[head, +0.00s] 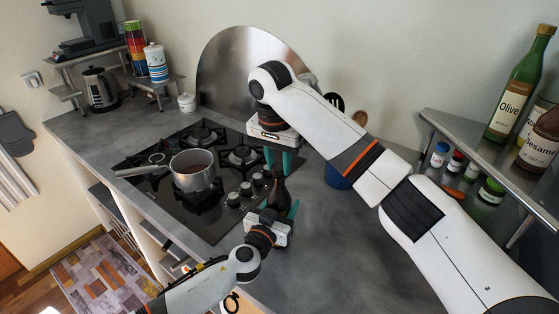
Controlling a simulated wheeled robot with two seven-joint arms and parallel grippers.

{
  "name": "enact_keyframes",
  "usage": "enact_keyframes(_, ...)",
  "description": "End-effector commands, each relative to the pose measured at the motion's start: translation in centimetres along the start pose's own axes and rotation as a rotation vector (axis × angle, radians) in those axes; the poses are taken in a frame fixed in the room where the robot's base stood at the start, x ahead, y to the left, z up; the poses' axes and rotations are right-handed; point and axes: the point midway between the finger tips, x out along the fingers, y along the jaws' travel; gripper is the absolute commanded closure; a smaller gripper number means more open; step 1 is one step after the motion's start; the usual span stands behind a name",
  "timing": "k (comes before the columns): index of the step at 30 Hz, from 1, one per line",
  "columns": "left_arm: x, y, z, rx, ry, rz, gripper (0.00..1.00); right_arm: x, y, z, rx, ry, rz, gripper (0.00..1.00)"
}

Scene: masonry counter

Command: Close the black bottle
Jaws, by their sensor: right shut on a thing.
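The black bottle (278,193) stands upright on the grey counter, just right of the hob. My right gripper (278,161) reaches down from above, its teal fingers at the bottle's top. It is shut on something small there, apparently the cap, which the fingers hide. My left gripper (273,213) is low at the bottle's near side, with one teal finger on each side of the body. I cannot tell whether these fingers touch the bottle.
A steel pot (192,171) sits on the black hob (160,204) to the left. A blue container (338,178) is behind my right arm. A shelf at the right holds an olive oil bottle (517,92) and sauce bottles, with small jars below. The counter's front right is clear.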

Motion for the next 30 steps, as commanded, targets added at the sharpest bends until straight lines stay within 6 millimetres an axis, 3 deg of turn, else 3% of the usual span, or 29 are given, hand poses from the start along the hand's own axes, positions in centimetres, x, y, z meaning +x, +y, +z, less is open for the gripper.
enact_keyframes(6, -0.02, 0.01, -0.04, 0.001, 0.001, 0.0, 1.0, -0.04, 0.23, 0.04, 0.578, 0.003, -0.071, 0.92)
enact_keyframes(18, -0.02, 0.01, -0.06, 0.001, 0.001, 0.0, 1.0, 0.05, 0.3, 0.34, 1.503, 0.005, -0.183, 0.92)
enact_keyframes(24, -0.03, 0.01, -0.07, 0.001, 0.001, 0.0, 1.0, 0.04, 0.28, 0.43, 1.709, 0.004, -0.206, 0.92)
enact_keyframes(30, -0.03, 0.01, -0.08, 0.001, 0.001, 0.0, 1.0, 0.04, 0.28, 0.44, 1.725, 0.003, -0.207, 0.92)
